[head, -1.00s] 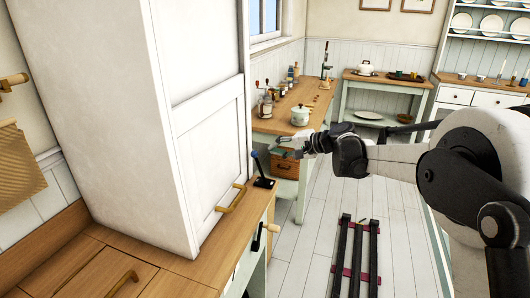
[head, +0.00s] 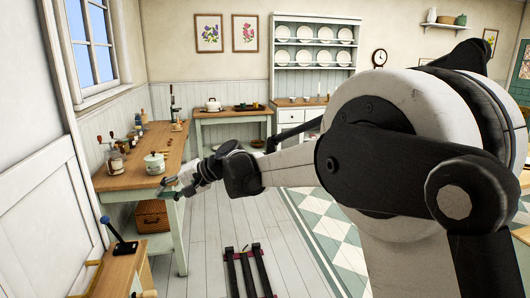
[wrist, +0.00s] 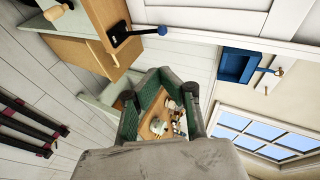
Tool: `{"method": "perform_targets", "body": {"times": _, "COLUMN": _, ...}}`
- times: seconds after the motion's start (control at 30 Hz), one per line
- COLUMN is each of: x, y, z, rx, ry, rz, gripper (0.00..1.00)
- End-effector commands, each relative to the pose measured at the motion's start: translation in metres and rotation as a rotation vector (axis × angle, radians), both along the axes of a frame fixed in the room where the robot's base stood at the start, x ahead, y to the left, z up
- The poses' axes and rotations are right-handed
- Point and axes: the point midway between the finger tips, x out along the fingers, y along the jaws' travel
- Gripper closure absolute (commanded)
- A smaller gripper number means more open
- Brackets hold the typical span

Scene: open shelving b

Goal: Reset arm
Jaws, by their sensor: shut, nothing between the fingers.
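My gripper (head: 172,188) is at the end of my outstretched arm in the head view, near the front edge of the wooden counter (head: 125,180). It is shut and empty. In the wrist view the fingers of my gripper (wrist: 165,95) show at the middle, with the counter and its things beyond them. A light green lidded pot (head: 154,164) stands on the counter just behind my gripper, apart from it in depth as far as I can tell.
A blue-handled lever (head: 118,236) stands on a cabinet at lower left. Dark floor rails (head: 248,272) run along the plank floor. A wicker basket (head: 152,216) sits under the counter. A side table (head: 232,113) and plate hutch (head: 314,58) stand at the back.

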Motion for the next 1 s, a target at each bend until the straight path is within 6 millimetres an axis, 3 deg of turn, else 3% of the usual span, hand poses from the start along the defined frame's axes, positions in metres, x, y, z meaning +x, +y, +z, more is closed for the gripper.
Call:
{"method": "perform_targets", "body": {"times": 0.03, "x": -0.004, "y": -0.021, "z": 0.007, "rx": -0.027, "ry": -0.018, "rz": -0.021, "gripper": 1.0}}
{"method": "perform_targets", "body": {"times": 0.27, "x": -0.025, "y": -0.104, "z": 0.027, "rx": -0.154, "ry": -0.1, "rz": -0.098, "gripper": 1.0}}
{"method": "perform_targets", "body": {"times": 0.5, "x": -0.06, "y": -0.189, "z": 0.037, "rx": -0.293, "ry": -0.179, "rz": -0.174, "gripper": 1.0}}
{"method": "perform_targets", "body": {"times": 1.0, "x": -0.161, "y": -0.353, "z": 0.024, "rx": -0.597, "ry": -0.322, "rz": -0.312, "gripper": 1.0}}
